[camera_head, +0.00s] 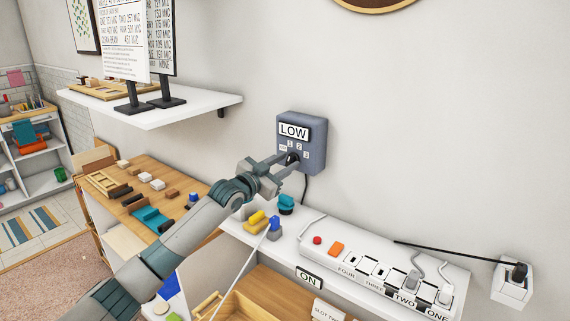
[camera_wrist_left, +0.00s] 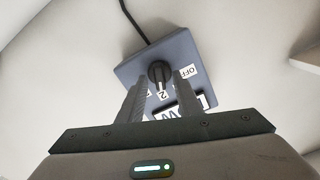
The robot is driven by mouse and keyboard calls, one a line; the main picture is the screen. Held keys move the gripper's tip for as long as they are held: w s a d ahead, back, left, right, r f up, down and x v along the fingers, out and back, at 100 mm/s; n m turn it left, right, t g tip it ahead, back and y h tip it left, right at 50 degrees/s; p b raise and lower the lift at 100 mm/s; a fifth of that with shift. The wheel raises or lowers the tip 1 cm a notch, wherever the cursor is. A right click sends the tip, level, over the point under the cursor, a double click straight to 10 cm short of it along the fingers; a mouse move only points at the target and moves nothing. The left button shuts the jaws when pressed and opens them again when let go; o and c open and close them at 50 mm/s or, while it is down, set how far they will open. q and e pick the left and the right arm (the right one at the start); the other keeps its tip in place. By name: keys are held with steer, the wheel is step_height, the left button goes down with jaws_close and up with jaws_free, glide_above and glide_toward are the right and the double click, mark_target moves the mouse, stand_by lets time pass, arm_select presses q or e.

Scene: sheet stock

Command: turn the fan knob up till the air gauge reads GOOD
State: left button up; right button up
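The fan control box (camera_head: 315,180) is a blue-grey box fixed to the wall. Its air gauge (camera_head: 293,131) reads LOW. The dark fan knob (camera_wrist_left: 159,73) sits on the box face, among labels that include OFF and numbers. In the left wrist view its pointer seems to face the label that looks like 2. My left gripper (camera_head: 291,162) is at the box, with its fingers apart on either side of the knob. The same gripper shows in the left wrist view (camera_wrist_left: 162,90), with gaps between fingers and knob. My right gripper is not in view.
A white ledge (camera_head: 335,262) below holds a power strip (camera_head: 375,275), a teal knob-like part (camera_head: 286,203) and small coloured blocks. A white shelf (camera_head: 190,108) with sign stands is at upper left. A cord hangs below the box. The wall to its right is clear.

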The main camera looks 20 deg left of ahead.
arm_select(q)
steer(key=shift+s, duration=0.15)
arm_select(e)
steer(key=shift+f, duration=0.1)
